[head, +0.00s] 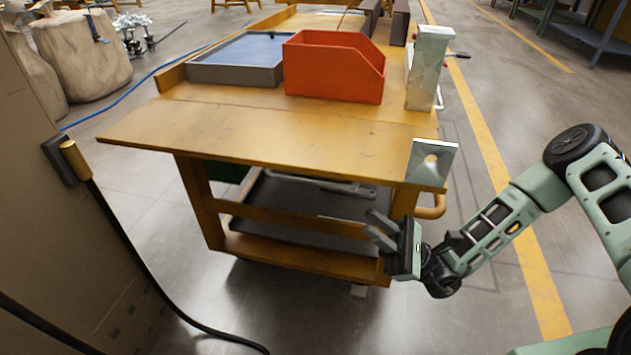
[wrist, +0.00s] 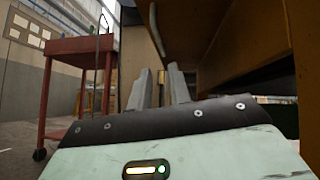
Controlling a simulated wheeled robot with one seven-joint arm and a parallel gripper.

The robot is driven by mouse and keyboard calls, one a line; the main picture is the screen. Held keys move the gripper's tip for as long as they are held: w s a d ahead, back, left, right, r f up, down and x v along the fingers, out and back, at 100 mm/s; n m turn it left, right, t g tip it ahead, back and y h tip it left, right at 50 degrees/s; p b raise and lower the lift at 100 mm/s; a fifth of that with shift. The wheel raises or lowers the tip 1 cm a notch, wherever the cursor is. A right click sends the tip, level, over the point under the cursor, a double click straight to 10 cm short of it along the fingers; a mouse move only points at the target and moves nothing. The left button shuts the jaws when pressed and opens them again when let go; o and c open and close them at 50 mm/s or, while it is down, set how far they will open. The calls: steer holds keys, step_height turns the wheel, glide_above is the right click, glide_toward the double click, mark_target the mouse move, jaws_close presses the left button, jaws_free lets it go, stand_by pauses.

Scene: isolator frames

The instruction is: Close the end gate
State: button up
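The end gate (head: 262,136) looks like the wide yellow-brown board at the near end of the cart (head: 210,215). It lies out flat, roughly level with the cart top, and overhangs the lower frame. My gripper (head: 377,230) is below the board's right part, beside the cart's near right leg, with its fingers pointing left. The fingers look apart with nothing between them. In the wrist view my gripper's two grey fingers (wrist: 160,90) show a gap, and the brown underside of the cart (wrist: 215,35) is above and to the right. Any contact with the cart cannot be told.
An orange bin (head: 330,70) and a grey tray (head: 240,62) stand on the cart top. A black cable (head: 120,235) hangs at left.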

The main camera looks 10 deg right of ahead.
mark_target(320, 184)
steer(key=b+x, duration=0.4)
steer(key=x, duration=1.1)
steer(key=shift+s, duration=0.1)
jaws_close()
